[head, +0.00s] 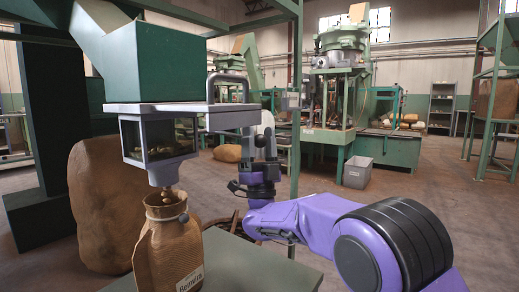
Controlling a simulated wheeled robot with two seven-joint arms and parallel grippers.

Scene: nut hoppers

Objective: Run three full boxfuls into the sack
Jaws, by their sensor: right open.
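A green hopper (160,62) stands above a grey measuring box (128,138) with a glass window. Some brown nuts (182,130) show through the window; how full the box is I cannot tell. A grey slide plate (234,119) with a loop handle (229,80) sticks out to the right. Below the spout (163,175) stands an open brown sack (168,250) with a white label. A few round nuts (168,196) show at its mouth, under the spout. My right gripper (248,138) is open, upright, just below and beside the plate. My left gripper is out of view.
The sack stands on a green table (250,268). A large brown sack (98,205) stands behind it at the left. A green post (296,130) rises behind my right wrist. Machines, a grey bin (357,172) and open floor lie farther back.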

